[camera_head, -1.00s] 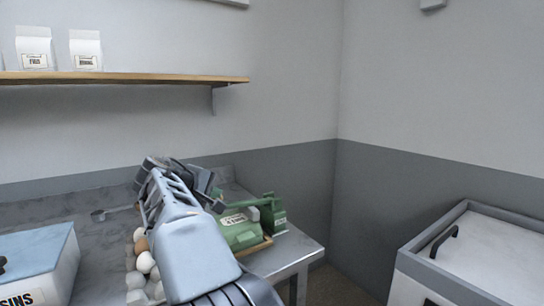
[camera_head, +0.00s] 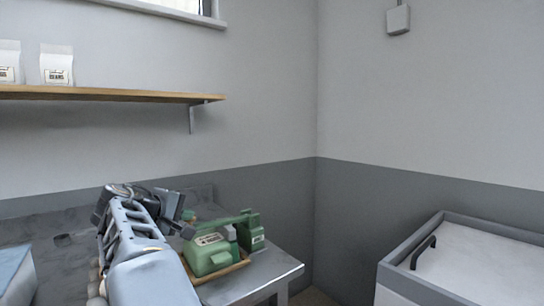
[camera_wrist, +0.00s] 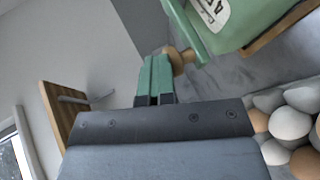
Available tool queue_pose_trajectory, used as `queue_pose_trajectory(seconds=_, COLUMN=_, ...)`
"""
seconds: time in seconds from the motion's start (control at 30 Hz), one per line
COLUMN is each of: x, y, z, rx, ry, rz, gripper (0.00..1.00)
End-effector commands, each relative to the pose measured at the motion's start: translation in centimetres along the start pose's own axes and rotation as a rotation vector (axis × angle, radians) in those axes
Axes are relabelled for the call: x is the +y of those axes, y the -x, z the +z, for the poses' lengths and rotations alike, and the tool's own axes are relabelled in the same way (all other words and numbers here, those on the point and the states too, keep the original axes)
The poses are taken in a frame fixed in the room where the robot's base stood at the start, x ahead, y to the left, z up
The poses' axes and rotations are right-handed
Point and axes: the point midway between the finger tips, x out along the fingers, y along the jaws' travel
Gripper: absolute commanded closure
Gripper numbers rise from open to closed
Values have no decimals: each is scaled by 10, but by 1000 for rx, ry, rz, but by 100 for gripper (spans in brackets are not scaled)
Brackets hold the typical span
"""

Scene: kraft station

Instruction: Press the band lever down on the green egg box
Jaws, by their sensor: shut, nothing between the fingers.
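The green egg box (camera_head: 208,258) sits on a wooden tray near the table's right end, with a pale label on its front. A green bar that looks like the band lever (camera_head: 232,219) runs above it towards a green upright at the right. In the wrist view, the box (camera_wrist: 245,22) is at upper right, and a green bar (camera_wrist: 188,28) with a round wooden knob (camera_wrist: 181,58) lies beside it. My gripper (camera_wrist: 156,62) is shut and empty, its green fingertips close to the knob; contact cannot be told. In the head view, my gripper (camera_head: 187,223) is just left of the box.
Several brown and white eggs (camera_wrist: 290,122) lie at the lower right of the wrist view. The metal table (camera_head: 265,268) has bare surface right of the box. A wooden shelf (camera_head: 110,94) is on the wall above. A lidded white chest (camera_head: 475,275) stands at far right.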

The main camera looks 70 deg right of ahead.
Motion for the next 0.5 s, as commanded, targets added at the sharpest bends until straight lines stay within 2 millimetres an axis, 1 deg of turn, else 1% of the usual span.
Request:
queue_pose_trajectory(seconds=0.03, x=-29, y=-8, z=-3, rx=-19, ry=33, rz=-56, gripper=100)
queue_pose_trajectory(seconds=0.17, x=-26, y=-7, z=-3, rx=-18, ry=32, rz=-54, gripper=100)
queue_pose_trajectory(seconds=0.27, x=-15, y=-3, z=-3, rx=-15, ry=29, rz=-49, gripper=100)
queue_pose_trajectory(seconds=0.37, x=2, y=4, z=-4, rx=-9, ry=23, rz=-38, gripper=100)
queue_pose_trajectory(seconds=0.5, x=34, y=15, z=-3, rx=1, ry=8, rz=-15, gripper=100)
